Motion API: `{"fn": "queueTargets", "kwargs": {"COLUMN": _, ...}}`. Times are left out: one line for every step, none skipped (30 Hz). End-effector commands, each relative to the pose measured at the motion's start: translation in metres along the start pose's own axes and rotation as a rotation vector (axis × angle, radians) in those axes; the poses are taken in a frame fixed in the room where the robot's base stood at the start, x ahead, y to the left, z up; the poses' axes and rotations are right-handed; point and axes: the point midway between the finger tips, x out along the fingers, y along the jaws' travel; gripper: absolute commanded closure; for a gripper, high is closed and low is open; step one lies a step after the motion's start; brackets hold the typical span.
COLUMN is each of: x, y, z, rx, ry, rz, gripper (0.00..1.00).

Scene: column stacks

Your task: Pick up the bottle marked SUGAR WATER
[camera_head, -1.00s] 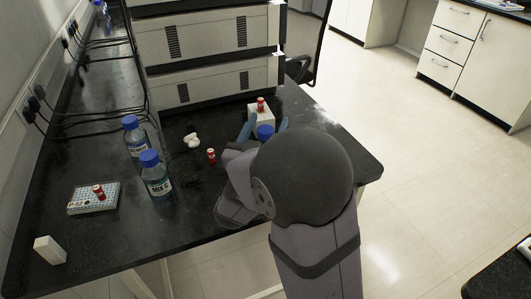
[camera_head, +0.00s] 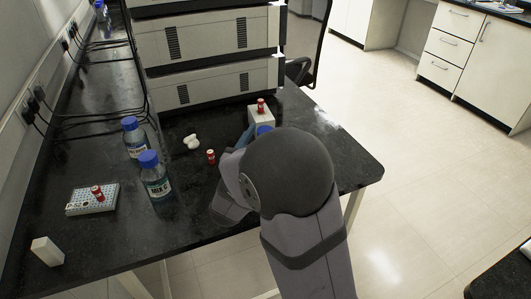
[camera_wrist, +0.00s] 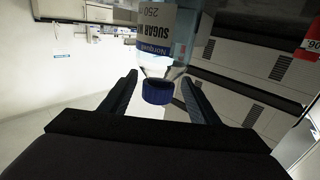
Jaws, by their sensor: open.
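The bottle marked SUGAR WATER (camera_wrist: 160,60) is clear with a white and blue label and a blue cap. It appears upside down in the wrist view. My gripper (camera_wrist: 157,80) is open, with one finger on each side of the bottle near its neck and cap. Gaps show between the fingers and the bottle. In the head view only the bottle's blue cap (camera_head: 264,130) shows beside my wrist; my arm hides the rest.
A white block (camera_head: 261,118) with a small red-capped vial (camera_head: 261,105) on top stands just behind the bottle. A MIX C bottle (camera_head: 156,182) and another blue-capped bottle (camera_head: 134,138) stand to the left. A red vial (camera_head: 211,156) and a white item (camera_head: 191,142) lie between. Stacked instruments (camera_head: 210,47) stand at the back.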

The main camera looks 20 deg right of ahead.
Motion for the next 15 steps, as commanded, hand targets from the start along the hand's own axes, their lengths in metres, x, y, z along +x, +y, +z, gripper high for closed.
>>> {"fn": "queueTargets", "kwargs": {"x": 0.007, "y": 0.002, "z": -0.001, "rx": 0.0, "ry": 0.001, "rz": 0.004, "gripper": 0.44}}
{"fn": "queueTargets", "kwargs": {"x": 0.011, "y": 0.003, "z": -0.001, "rx": 0.0, "ry": 0.0, "rz": 0.004, "gripper": 0.44}}
{"fn": "queueTargets", "kwargs": {"x": 0.017, "y": 0.003, "z": -0.002, "rx": 0.0, "ry": 0.0, "rz": 0.005, "gripper": 0.44}}
{"fn": "queueTargets", "kwargs": {"x": 0.021, "y": 0.004, "z": -0.002, "rx": 0.0, "ry": 0.001, "rz": 0.004, "gripper": 0.44}}
{"fn": "queueTargets", "kwargs": {"x": 0.024, "y": 0.003, "z": -0.002, "rx": 0.0, "ry": 0.001, "rz": 0.003, "gripper": 0.44}}
{"fn": "queueTargets", "kwargs": {"x": 0.029, "y": 0.003, "z": -0.002, "rx": 0.0, "ry": 0.0, "rz": 0.004, "gripper": 0.44}}
{"fn": "queueTargets", "kwargs": {"x": 0.031, "y": 0.003, "z": -0.002, "rx": 0.0, "ry": 0.0, "rz": 0.003, "gripper": 0.44}}
{"fn": "queueTargets", "kwargs": {"x": 0.034, "y": 0.003, "z": -0.002, "rx": 0.0, "ry": 0.0, "rz": 0.002, "gripper": 0.44}}
{"fn": "queueTargets", "kwargs": {"x": 0.036, "y": 0.003, "z": -0.002, "rx": 0.0, "ry": 0.0, "rz": 0.001, "gripper": 0.44}}
{"fn": "queueTargets", "kwargs": {"x": 0.038, "y": 0.003, "z": -0.002, "rx": 0.0, "ry": 0.001, "rz": 0.001, "gripper": 0.44}}
{"fn": "queueTargets", "kwargs": {"x": 0.039, "y": 0.003, "z": -0.002, "rx": 0.0, "ry": 0.001, "rz": 0.001, "gripper": 0.44}}
{"fn": "queueTargets", "kwargs": {"x": 0.04, "y": 0.003, "z": -0.002, "rx": 0.0, "ry": 0.001, "rz": 0.001, "gripper": 0.44}}
{"fn": "queueTargets", "kwargs": {"x": 0.04, "y": 0.002, "z": -0.002, "rx": 0.0, "ry": 0.001, "rz": 0.001, "gripper": 0.44}}
{"fn": "queueTargets", "kwargs": {"x": 0.04, "y": 0.002, "z": -0.002, "rx": 0.0, "ry": 0.001, "rz": 0.001, "gripper": 0.44}}
{"fn": "queueTargets", "kwargs": {"x": 0.04, "y": 0.002, "z": -0.002, "rx": 0.0, "ry": 0.001, "rz": 0.0, "gripper": 0.44}}
